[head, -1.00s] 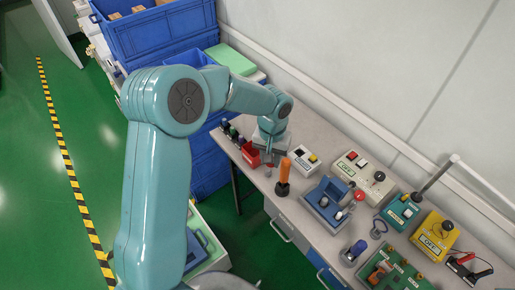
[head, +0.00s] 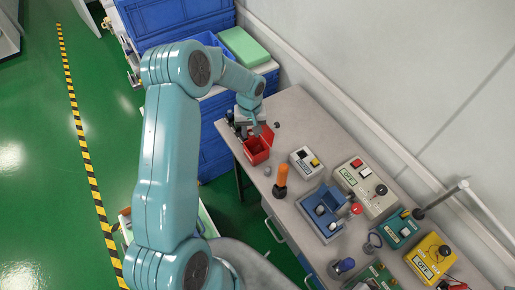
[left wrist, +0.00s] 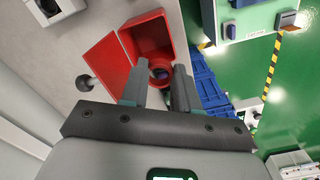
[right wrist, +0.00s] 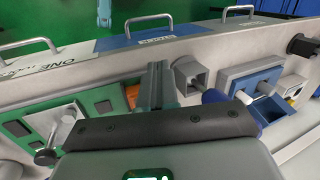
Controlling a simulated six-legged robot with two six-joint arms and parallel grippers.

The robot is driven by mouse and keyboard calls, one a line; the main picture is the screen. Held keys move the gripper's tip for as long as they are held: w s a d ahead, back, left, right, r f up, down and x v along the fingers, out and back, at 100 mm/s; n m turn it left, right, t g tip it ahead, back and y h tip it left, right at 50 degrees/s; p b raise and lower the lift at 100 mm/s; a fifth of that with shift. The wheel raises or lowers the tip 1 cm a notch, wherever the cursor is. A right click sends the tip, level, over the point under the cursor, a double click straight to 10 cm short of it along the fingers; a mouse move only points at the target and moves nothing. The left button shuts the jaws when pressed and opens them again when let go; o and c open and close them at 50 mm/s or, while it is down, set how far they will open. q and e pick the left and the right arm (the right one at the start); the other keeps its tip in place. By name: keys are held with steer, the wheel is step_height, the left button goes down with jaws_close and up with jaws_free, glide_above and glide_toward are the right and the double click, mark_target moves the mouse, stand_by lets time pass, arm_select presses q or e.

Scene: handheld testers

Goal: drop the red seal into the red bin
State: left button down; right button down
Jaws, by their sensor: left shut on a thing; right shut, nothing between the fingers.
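The red bin (head: 257,154) stands open near the left end of the bench; it also shows in the left wrist view (left wrist: 150,32), with its flat red lid (left wrist: 103,66) folded out to one side. My left gripper (head: 256,130) is over the bin, fingers pointing down toward its opening. In the left wrist view its fingers (left wrist: 160,86) are a little apart, shut on a small round piece (left wrist: 160,73), apparently the red seal, mostly hidden between them. My right gripper (right wrist: 158,82) is shut and empty over the bench's other part. It does not show in the head view.
An orange-handled tool (head: 281,177), a small grey box (head: 305,161), a blue fixture (head: 323,208) and a yellow tester (head: 432,258) stand along the bench. A small dark knob (left wrist: 85,83) is close beside the lid. Blue crates (head: 218,150) stand past the bench end.

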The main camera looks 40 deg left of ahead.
mark_target(251, 140)
steer(key=shift+w+d+f, duration=0.1)
steer(key=shift+f, duration=0.15)
arm_select(q)
steer(key=f+b, duration=0.1)
steer(key=f, duration=0.4)
steer(key=shift+s+b, duration=0.2)
steer(key=shift+b, duration=0.15)
arm_select(e)
steer(key=shift+f, duration=0.65)
arm_select(q)
steer(key=shift+w+d+f, duration=0.1)
steer(key=shift+f, duration=0.25)
arm_select(e)
steer(key=shift+f, duration=0.15)
steer(key=shift+s+d, duration=0.1)
steer(key=shift+s, duration=0.1)
arm_select(q)
steer(key=c, duration=1)
jaws_free()
arm_select(e)
steer(key=shift+s, duration=0.1)
arm_select(q)
steer(key=shift+o, duration=1.2)
steer(key=shift+r, duration=0.1)
